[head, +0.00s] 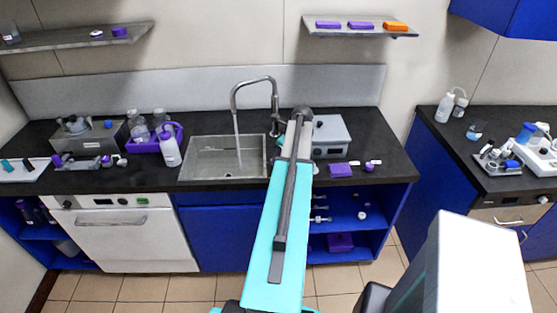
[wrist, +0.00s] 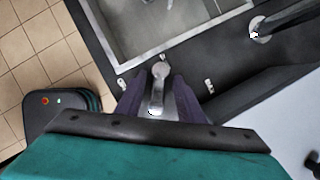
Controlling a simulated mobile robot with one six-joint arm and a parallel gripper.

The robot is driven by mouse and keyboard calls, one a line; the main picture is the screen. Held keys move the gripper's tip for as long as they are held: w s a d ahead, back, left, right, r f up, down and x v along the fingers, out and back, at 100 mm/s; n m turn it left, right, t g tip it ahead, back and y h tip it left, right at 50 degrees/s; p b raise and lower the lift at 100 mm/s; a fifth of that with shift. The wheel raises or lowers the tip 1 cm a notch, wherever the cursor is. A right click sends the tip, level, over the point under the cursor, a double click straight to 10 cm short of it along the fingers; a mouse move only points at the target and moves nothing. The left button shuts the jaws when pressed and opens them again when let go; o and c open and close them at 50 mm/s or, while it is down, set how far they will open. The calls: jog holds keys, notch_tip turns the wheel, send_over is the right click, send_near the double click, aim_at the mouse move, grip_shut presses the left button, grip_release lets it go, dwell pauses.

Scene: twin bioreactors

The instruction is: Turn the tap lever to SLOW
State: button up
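The silver tap lever (wrist: 158,88) shows in the wrist view, its round end toward the sink edge, in line with the middle of three small pale marks. In that view my arm hides the lever and the fingers.
The tap's base (wrist: 258,30) is at the upper right in the wrist view. A grey box device (head: 330,130) stands right of my arm on the dark counter. A purple box (head: 341,170) lies in front of it. A wash bottle (head: 170,150) stands left of the sink.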

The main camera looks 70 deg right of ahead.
jog(key=b+v, duration=0.3)
jog(key=v, duration=1)
jog(key=shift+s+b, duration=0.15)
jog(key=shift+b, duration=0.15)
jog(key=shift+r, duration=0.1)
